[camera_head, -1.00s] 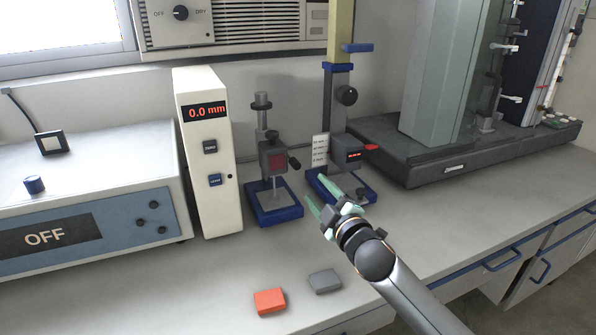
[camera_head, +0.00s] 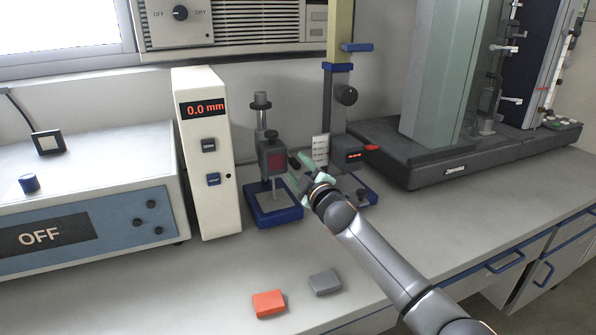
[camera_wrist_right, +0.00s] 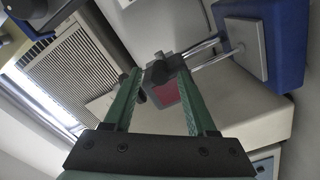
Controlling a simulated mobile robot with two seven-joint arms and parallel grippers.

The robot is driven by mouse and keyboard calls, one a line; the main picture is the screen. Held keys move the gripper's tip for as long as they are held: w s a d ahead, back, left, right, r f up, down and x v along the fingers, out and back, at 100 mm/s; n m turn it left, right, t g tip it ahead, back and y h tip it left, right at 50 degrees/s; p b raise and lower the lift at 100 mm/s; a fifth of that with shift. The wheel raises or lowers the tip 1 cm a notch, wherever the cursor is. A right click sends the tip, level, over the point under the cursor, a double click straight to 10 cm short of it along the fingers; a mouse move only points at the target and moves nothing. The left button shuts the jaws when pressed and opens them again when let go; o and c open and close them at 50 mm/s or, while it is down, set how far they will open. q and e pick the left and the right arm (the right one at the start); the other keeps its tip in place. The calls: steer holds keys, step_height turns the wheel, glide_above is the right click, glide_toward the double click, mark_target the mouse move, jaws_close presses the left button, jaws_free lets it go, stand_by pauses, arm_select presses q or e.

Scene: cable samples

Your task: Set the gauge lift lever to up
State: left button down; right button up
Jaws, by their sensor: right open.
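A small gauge (camera_head: 272,161) with a grey head and dark red display stands on a blue base (camera_head: 262,211). A dark lever-like part (camera_head: 294,162) sticks out from the right of its head; its exact position is hard to tell. My right gripper (camera_head: 297,168) is open beside the head's right side, its green fingers pointing at it. In the right wrist view the gauge head (camera_wrist_right: 167,92) and a dark knob (camera_wrist_right: 159,72) show between the open fingers (camera_wrist_right: 159,75). I cannot tell whether they touch. My left gripper is out of view.
A second gauge stand (camera_head: 345,152) with a red lever (camera_head: 371,149) stands close behind my right gripper. A white readout box (camera_head: 208,150) showing 0.0 mm is to the left. An orange block (camera_head: 268,303) and a grey block (camera_head: 324,282) lie in front on the bench.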

steer(key=shift+w+a, duration=0.1)
steer(key=shift+w, duration=0.15)
jaws_close()
stand_by(0.4)
stand_by(1.0)
